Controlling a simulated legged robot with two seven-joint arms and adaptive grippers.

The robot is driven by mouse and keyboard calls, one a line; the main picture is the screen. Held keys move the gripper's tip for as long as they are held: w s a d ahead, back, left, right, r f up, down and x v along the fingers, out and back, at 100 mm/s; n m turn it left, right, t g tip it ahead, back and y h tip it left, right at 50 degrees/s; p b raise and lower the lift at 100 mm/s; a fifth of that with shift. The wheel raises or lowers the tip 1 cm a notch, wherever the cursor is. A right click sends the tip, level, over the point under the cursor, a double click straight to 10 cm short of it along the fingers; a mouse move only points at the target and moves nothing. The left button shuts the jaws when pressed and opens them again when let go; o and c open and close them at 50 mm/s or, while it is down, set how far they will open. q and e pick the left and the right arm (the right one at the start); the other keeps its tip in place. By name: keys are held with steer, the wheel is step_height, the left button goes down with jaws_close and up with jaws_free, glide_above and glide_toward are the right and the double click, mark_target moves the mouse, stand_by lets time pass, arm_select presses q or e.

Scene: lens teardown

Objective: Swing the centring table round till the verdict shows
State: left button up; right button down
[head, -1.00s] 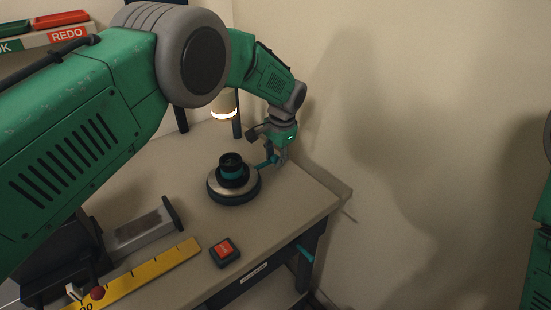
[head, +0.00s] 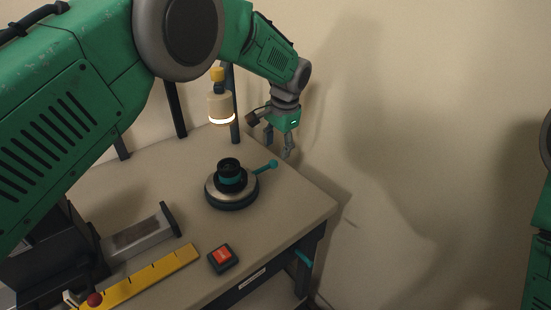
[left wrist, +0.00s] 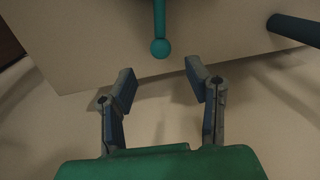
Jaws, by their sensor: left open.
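The centring table (head: 232,199) is a round silver-and-dark turntable on the bench, with a black lens barrel (head: 229,167) with a teal band upright on it. Its teal handle (head: 266,167) points to the right and back, ending in a ball. The handle's ball also shows in the left wrist view (left wrist: 160,48), ahead of the fingers and between them. My left gripper (head: 279,150) is open and empty, behind and above the handle and apart from it. I see no verdict display in these views. Part of my right arm shows at the right edge, without its gripper.
A lamp-like cylinder (head: 221,108) with a glowing rim hangs above the turntable. A red button (head: 222,258) sits near the bench's front edge. A yellow ruler (head: 150,277) and a grey slide (head: 140,234) lie at left. The wall is close behind the bench.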

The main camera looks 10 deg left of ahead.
arm_select(q)
steer(key=r, duration=0.3)
steer(key=d+r, duration=0.1)
steer(key=r, duration=0.1)
steer(key=shift+s+r, duration=0.2)
steer(key=shift+r, duration=0.15)
